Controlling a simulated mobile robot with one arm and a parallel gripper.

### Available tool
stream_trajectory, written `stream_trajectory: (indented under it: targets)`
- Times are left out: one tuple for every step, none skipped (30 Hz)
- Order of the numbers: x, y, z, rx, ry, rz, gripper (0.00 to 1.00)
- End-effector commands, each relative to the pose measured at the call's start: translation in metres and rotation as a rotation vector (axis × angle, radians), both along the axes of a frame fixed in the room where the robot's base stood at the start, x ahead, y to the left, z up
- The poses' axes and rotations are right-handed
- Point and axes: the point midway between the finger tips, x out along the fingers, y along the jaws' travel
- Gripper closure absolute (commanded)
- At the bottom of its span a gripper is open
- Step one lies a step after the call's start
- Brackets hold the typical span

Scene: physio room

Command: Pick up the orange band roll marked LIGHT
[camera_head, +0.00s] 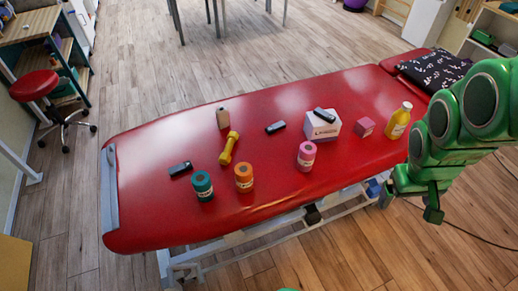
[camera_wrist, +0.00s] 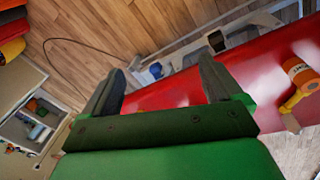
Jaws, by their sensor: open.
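The orange band roll (camera_head: 244,178) stands upright near the front edge of the red treatment table (camera_head: 290,190), with a pale label too small to read. It stands between a teal roll (camera_head: 202,185) on the left and a pink roll (camera_head: 306,156) on the right. An orange roll with a white label (camera_wrist: 299,72) also shows at the right edge of the wrist view. My green gripper (camera_head: 409,204) is at the table's front right, well to the right of the orange roll. In the wrist view my gripper (camera_wrist: 162,68) has its fingers apart, with nothing between them.
A yellow dumbbell (camera_head: 229,148) lies just behind the orange roll. Black devices (camera_head: 180,168), a beige bottle (camera_head: 222,118), a white box (camera_head: 322,128), a pink cube (camera_head: 365,127) and a yellow bottle (camera_head: 397,121) are also on the table. A red stool (camera_head: 34,86) stands at left.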

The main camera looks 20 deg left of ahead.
Motion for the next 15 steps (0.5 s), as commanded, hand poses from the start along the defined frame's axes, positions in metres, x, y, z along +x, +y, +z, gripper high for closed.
stream_trajectory:
  targets:
    - [0.013,0.005,-0.009,0.002,-0.013,0.040,0.07]
    - [0.021,0.008,-0.013,0.002,-0.025,0.065,0.07]
    - [0.032,0.012,-0.018,0.004,-0.042,0.099,0.07]
    - [0.040,0.015,-0.022,0.007,-0.055,0.125,0.07]
    - [0.047,0.019,-0.027,0.009,-0.065,0.151,0.07]
    - [0.057,0.024,-0.033,0.014,-0.080,0.184,0.07]
    - [0.065,0.029,-0.037,0.019,-0.095,0.211,0.07]
    - [0.072,0.034,-0.041,0.023,-0.106,0.238,0.07]
    - [0.081,0.041,-0.047,0.032,-0.121,0.271,0.07]
    - [0.088,0.046,-0.052,0.040,-0.134,0.298,0.07]
    - [0.093,0.052,-0.057,0.047,-0.142,0.322,0.07]
    - [0.101,0.060,-0.063,0.059,-0.160,0.356,0.07]
    - [0.108,0.066,-0.067,0.069,-0.173,0.384,0.07]
    - [0.112,0.072,-0.072,0.077,-0.182,0.408,0.07]
    - [0.119,0.081,-0.078,0.091,-0.196,0.443,0.07]
